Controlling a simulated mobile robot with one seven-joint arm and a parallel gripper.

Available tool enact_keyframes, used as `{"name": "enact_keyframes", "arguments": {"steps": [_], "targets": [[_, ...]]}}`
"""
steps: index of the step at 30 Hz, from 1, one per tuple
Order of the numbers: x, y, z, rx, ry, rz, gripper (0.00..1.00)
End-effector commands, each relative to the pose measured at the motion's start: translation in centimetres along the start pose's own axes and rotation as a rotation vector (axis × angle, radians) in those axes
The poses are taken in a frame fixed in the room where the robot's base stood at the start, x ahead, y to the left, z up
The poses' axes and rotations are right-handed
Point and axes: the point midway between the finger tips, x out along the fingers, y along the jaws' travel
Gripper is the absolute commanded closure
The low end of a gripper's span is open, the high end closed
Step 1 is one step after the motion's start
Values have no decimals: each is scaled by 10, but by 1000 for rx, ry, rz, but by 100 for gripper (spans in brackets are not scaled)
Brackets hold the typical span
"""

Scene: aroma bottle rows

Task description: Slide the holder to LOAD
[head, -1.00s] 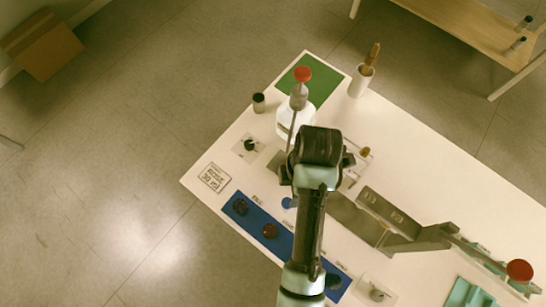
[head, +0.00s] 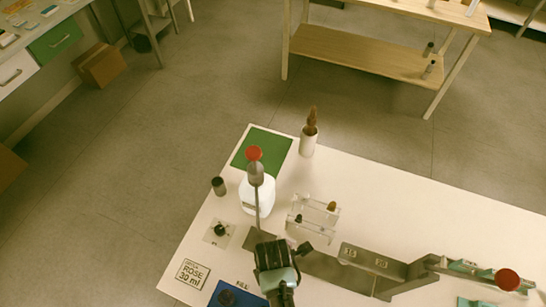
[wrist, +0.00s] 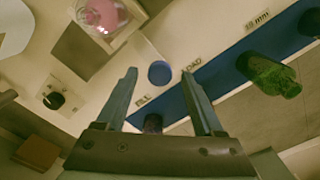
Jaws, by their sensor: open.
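My gripper (wrist: 159,78) is open and empty in the wrist view, its two fingers pointing down at the table around a blue disc (wrist: 159,74). The disc lies between the "FILL" and "LOAD" labels (wrist: 191,66), beside a blue strip (wrist: 220,92). In the head view my dark wrist (head: 272,255) covers the fingertips and the disc. A clear frame (head: 316,230) with small dark caps, which looks like the holder, stands just beyond my wrist. I cannot tell for sure that it is the holder. Nothing is in the gripper.
A metal rail (head: 370,262) marked 15 and 20 lies to the right. A green bottle (wrist: 268,74) stands on the strip. The table is bare at upper right.

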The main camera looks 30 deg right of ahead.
Motion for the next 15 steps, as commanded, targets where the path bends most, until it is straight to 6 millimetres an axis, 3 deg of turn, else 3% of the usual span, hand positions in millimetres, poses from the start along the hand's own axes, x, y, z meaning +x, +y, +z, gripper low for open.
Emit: {"name": "enact_keyframes", "arguments": {"steps": [11, 15], "targets": [[6, 0, 0, 1, 0, 0, 31], [6, 0, 0, 1, 0, 0, 52]]}}
